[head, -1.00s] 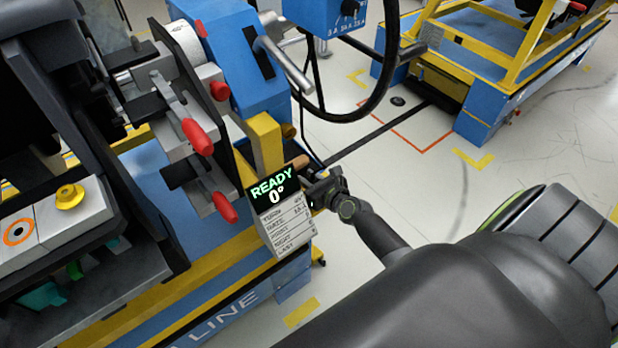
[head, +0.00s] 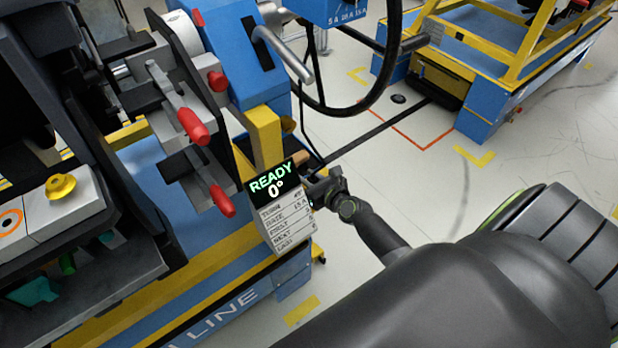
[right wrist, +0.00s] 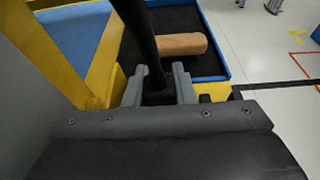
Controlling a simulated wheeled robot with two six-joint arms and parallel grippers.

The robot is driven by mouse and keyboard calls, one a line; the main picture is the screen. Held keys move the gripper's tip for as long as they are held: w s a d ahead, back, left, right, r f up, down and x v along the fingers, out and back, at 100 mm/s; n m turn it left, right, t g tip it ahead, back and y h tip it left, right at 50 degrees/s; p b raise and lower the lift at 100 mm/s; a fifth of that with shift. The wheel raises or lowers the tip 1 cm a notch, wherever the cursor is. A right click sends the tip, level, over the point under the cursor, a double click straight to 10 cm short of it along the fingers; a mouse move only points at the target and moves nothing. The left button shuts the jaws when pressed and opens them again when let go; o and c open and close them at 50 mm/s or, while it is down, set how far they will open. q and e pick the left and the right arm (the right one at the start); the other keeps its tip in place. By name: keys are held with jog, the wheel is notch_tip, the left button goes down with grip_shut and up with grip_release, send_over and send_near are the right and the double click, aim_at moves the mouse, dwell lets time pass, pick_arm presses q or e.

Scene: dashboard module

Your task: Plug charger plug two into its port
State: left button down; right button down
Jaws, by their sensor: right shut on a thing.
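A black cable (head: 302,120) hangs from the blue box with an amp dial (head: 345,12) down toward the gripper. I cannot pick out the port. My left gripper is not in view.
A tan cylinder (right wrist: 168,45) lies in a dark, blue-edged tray behind the fingers. A yellow frame (right wrist: 45,50) is close on the left.

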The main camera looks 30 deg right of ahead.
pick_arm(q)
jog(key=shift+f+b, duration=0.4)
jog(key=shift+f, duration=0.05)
pick_arm(e)
jog(key=shift+f, duration=0.45)
jog(key=c, duration=1.1)
grip_release()
jog(key=shift+d+f, duration=0.1)
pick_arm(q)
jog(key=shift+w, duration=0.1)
pick_arm(e)
jog(key=shift+a, duration=0.2)
pick_arm(q)
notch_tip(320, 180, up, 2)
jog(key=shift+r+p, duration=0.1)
jog(key=shift+p, duration=0.9)
pick_arm(e)
jog(key=v, duration=1.7)
jog(key=shift+s+d, duration=0.2)
jog(key=shift+d, duration=0.15)
